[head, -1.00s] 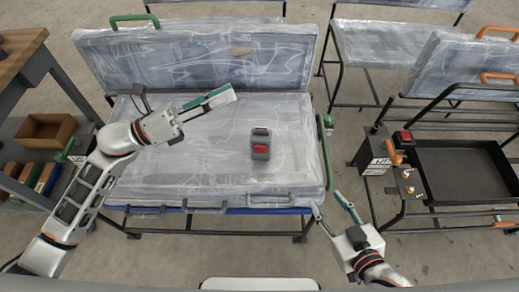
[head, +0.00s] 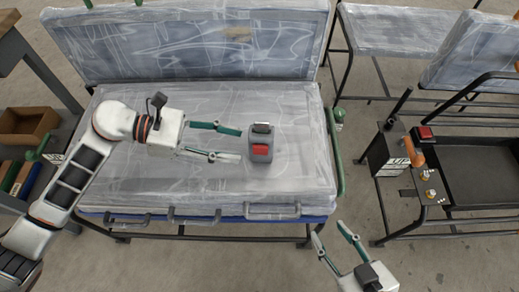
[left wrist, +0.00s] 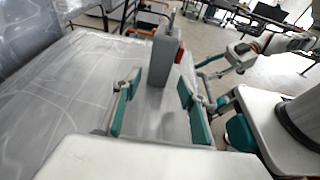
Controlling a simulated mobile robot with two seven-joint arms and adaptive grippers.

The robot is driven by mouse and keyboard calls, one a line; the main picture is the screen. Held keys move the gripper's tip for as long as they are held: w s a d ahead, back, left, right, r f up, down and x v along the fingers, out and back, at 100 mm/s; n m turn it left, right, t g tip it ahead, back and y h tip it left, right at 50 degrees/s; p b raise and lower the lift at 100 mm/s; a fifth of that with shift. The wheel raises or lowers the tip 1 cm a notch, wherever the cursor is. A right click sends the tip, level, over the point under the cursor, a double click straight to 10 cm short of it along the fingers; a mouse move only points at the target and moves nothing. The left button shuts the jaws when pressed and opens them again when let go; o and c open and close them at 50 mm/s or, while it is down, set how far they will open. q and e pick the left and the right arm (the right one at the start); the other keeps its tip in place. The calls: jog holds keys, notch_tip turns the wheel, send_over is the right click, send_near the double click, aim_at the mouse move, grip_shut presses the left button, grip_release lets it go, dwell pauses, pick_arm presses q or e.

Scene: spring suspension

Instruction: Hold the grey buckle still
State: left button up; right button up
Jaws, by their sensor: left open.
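The grey buckle (head: 261,151) with a red button stands upright on the plastic-wrapped seat cushion (head: 150,185). My left gripper (head: 240,145) is open, its green-padded fingers pointing right at the buckle. In the left wrist view the buckle (left wrist: 163,72) stands ahead between the two spread fingers (left wrist: 157,103), its red part facing right. I cannot tell whether the fingertips touch it. My right gripper (head: 334,233) is in front of the seat at the lower right, its fingers apart and empty, away from the buckle.
The wrapped backrest (head: 185,45) rises behind the cushion. Grey handles (head: 272,211) line the front edge, and a green lever (head: 335,150) runs along the right side. A control box (head: 390,152) and a black tray (head: 480,170) stand to the right. The cushion around the buckle is clear.

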aim_at(256, 148)
pick_arm(q)
jog(key=x, duration=0.4)
jog(key=shift+d+f, duration=0.1)
jog(key=shift+d, duration=0.2)
jog(key=shift+x, duration=1.05)
jog(key=c, duration=1)
jog(key=shift+c, duration=0.7)
pick_arm(e)
grip_shut()
